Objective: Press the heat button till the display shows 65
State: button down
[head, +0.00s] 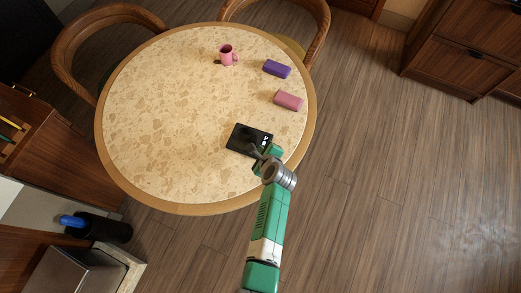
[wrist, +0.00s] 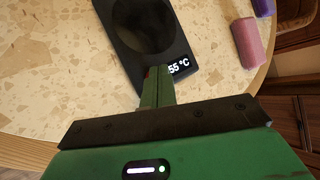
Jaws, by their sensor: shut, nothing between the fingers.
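A black, flat device (head: 240,139) with a round dark plate lies on the round table near its front right edge. In the wrist view the device (wrist: 148,30) has a lit display (wrist: 179,67) that reads 55 °C. My gripper (head: 258,151) is at the front end of the device; its shut fingers (wrist: 158,75) reach the edge beside the display, to its left. A small reddish spot shows by the fingertips, mostly covered, and I cannot tell whether it is the heat button. Whether the fingertips touch the device is not clear.
The round speckled table (head: 160,130) has a pink mug (head: 228,55), a purple block (head: 277,68) and a pink block (head: 288,100) behind the device. The left half of the tabletop is clear. Wooden chairs (head: 70,50) stand at the far side.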

jog(key=shift+r+p, duration=0.7)
jog(key=shift+p, duration=0.15)
notch_tip(320, 180, up, 5)
jog(key=p, duration=0.5)
jog(key=shift+r, duration=0.15)
dwell(1.9)
